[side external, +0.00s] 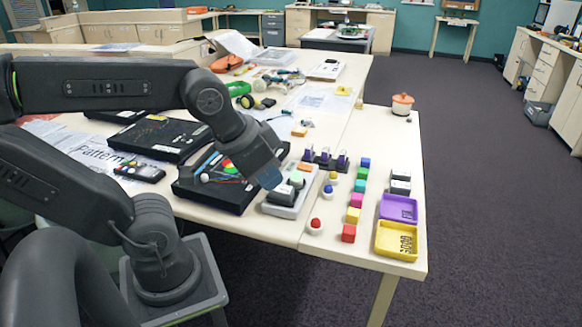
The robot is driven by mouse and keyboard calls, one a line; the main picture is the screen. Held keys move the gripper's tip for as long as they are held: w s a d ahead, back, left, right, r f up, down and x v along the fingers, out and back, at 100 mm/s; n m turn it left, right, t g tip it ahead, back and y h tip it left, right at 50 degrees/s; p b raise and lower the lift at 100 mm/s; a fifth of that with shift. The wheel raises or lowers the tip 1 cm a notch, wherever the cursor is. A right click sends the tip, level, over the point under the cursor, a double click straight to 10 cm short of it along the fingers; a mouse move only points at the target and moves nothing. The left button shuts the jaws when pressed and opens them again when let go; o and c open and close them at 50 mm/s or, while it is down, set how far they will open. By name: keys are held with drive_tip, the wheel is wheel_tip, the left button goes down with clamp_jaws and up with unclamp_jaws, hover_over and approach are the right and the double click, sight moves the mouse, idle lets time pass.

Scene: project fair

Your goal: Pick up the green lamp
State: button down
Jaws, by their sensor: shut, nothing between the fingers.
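A small green-topped piece (296,179), which looks like the green lamp, is at the light grey holder with black blocks (286,198). It is just right of my gripper (269,180), and the arm hides part of the area around it. My gripper points down over the black case's right edge, beside the holder. Its fingers look closed and hold nothing. I cannot tell whether it touches the holder.
A column of coloured cubes (353,215) runs along the table, with a purple tray (414,220) and yellow tray (379,246) to its right. A rack of purple vials (325,160) stands behind. Black cases (165,138) fill the left.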

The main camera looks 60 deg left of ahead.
drive_tip(key=c, duration=0.8)
unclamp_jaws()
drive_tip(key=m+g+y, duration=0.4)
drive_tip(key=m+g, duration=0.3)
drive_tip(key=m, duration=1.1)
hover_over(297, 173)
drive_tip(key=w+d, duration=0.1)
drive_tip(key=d, duration=0.4)
wheel_tip(297, 173, down, 2)
drive_tip(key=x, duration=1.3)
drive_tip(key=shift+w+a+f, duration=0.2)
drive_tip(key=shift+w+f, duration=0.1)
drive_tip(key=shift+w, duration=0.1)
